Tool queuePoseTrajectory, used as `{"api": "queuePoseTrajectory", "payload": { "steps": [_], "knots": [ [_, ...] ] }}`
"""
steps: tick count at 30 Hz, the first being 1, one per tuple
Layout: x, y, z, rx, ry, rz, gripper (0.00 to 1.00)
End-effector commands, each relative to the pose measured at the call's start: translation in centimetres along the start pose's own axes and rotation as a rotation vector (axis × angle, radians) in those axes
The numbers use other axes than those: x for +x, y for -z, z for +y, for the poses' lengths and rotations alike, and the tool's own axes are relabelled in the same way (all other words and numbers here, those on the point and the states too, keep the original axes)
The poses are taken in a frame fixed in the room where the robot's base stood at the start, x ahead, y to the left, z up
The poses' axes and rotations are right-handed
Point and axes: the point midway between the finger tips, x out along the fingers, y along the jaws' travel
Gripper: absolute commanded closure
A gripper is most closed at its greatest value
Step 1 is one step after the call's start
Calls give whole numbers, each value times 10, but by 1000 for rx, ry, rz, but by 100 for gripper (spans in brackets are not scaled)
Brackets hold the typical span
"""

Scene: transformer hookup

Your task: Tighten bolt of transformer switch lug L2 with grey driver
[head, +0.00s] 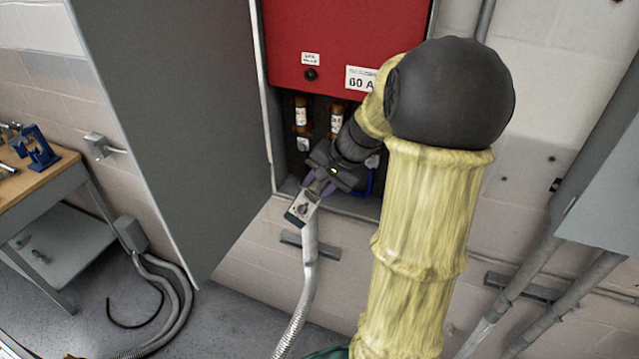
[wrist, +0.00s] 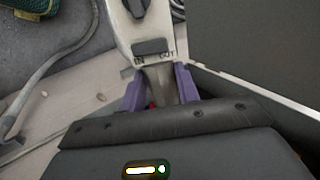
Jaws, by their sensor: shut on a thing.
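My gripper (head: 318,184) is at the lower opening of the switch box, below the red panel (head: 345,40). Its purple fingers (wrist: 160,84) are shut on the grey driver (wrist: 145,30), which also shows in the head view (head: 302,208). The driver has a dark knob and IN/OUT marks on its pale body. Two fuses (head: 301,114) (head: 336,118) show in the box behind the gripper. A blue cable (head: 368,182) shows right of the gripper. Lug L2, its bolt and the driver's working tip are hidden by my gripper and arm, so contact cannot be told.
The open grey door (head: 170,120) stands left of the box. A conduit (head: 300,295) runs down beneath the box. A workbench (head: 35,185) with a blue vise (head: 37,148) is at the left. Pipes (head: 540,290) and a grey cabinet (head: 605,180) are at the right.

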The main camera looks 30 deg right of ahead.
Motion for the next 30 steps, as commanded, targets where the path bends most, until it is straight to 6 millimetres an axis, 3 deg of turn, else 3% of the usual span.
{"api": "queuePoseTrajectory", "payload": {
  "steps": [18, 30],
  "knots": [
    [0, -23, 0, -1, 1, 1, 100],
    [1, -25, 0, -2, 0, -2, 100]
  ]
}}
